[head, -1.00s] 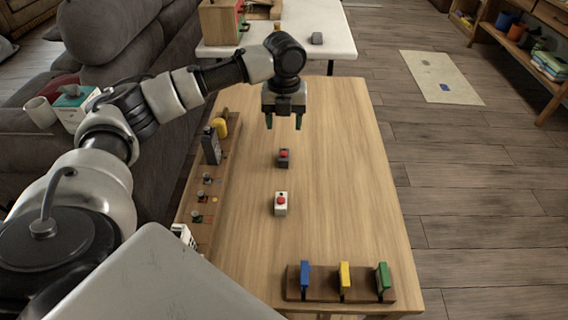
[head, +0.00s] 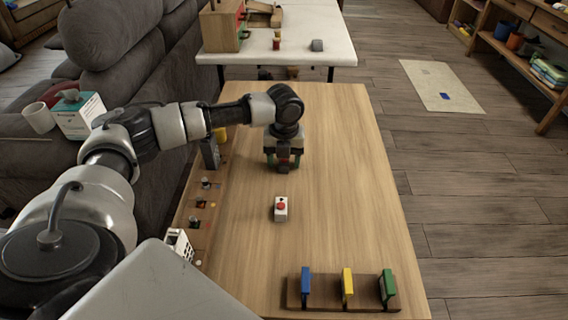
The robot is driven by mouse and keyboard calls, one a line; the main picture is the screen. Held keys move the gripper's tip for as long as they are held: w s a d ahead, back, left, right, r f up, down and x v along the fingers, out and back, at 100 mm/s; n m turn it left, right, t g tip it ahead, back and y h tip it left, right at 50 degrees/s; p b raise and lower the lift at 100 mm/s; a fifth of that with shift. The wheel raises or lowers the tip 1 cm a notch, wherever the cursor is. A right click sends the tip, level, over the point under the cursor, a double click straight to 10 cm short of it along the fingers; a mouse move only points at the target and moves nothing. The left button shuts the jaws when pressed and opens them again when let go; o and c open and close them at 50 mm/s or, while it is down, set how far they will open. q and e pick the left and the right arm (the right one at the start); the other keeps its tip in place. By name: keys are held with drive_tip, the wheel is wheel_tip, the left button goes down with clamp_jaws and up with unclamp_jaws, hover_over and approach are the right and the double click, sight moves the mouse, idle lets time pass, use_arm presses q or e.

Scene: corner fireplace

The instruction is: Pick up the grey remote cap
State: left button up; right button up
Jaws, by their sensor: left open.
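A small dark grey block with a red top, which best fits the grey remote cap (head: 283,168), stands on the wooden table (head: 340,190). My left gripper (head: 283,163) is directly over it, pointing down. Its green-tipped fingers are open, one on each side of the block. The gripper hides most of the block and its red top. I cannot tell whether the fingers touch it. My right gripper is not in view.
A white block with a red button (head: 281,209) stands just nearer. A rack (head: 325,293) with blue, yellow and green pieces is at the near edge. A long wooden strip (head: 192,215) with several fittings lines the left side. The table's right side is clear.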

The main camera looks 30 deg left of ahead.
use_arm(q)
drive_tip(key=shift+c, duration=0.4)
drive_tip(key=c, duration=0.8)
drive_tip(key=shift+c, duration=0.2)
drive_tip(key=shift+r, duration=0.15)
